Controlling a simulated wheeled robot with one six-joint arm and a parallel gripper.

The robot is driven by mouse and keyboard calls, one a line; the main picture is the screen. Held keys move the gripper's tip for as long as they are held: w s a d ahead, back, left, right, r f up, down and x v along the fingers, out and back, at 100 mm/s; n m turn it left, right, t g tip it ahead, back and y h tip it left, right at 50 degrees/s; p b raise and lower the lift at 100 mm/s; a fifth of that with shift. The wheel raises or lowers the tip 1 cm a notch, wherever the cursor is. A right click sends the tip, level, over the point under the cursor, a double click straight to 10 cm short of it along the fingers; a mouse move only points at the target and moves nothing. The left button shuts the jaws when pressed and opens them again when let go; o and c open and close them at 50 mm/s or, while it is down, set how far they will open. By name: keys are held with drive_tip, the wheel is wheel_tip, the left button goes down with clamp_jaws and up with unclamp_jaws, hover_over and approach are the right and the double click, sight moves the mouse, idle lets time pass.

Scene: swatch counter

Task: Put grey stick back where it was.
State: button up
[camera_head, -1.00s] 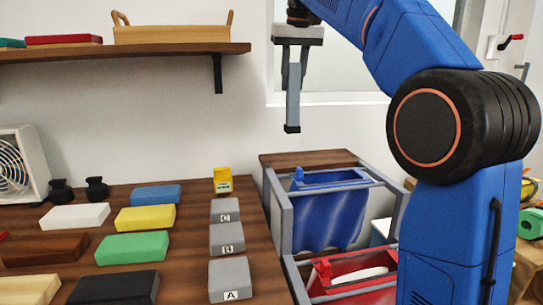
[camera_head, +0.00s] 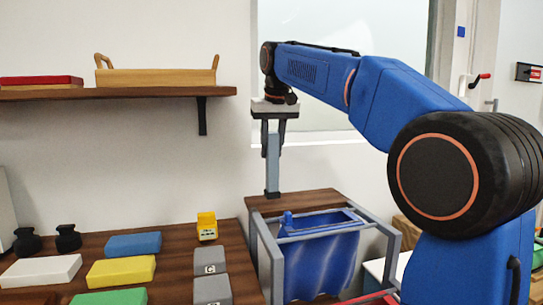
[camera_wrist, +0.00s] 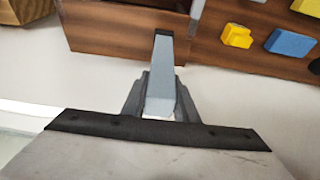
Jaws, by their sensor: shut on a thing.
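My gripper (camera_head: 272,140) is shut on the grey stick (camera_head: 272,168), which hangs upright with a dark lower end. In the head view the stick's lower end overlaps the wooden top of the rack (camera_head: 318,199); I cannot tell if they touch. In the wrist view the stick (camera_wrist: 161,80) points away between the two fingers (camera_wrist: 160,98), its dark tip close to a brown wooden surface (camera_wrist: 120,30). Grey block C (camera_head: 210,261) and another grey block (camera_head: 212,290) stand on the counter (camera_head: 182,240), left of the rack.
A blue bag (camera_head: 320,255) hangs in the rack frame. A small yellow object (camera_head: 207,227), a blue block (camera_head: 133,244), a yellow block (camera_head: 121,270) and a white block (camera_head: 42,270) lie on the counter. A shelf (camera_head: 120,93) with a wooden tray (camera_head: 157,77) is above.

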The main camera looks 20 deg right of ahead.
drive_tip(key=shift+f, duration=1.05)
drive_tip(key=o, duration=0.9)
drive_tip(key=v, duration=1.2)
drive_tip(key=shift+s, duration=0.15)
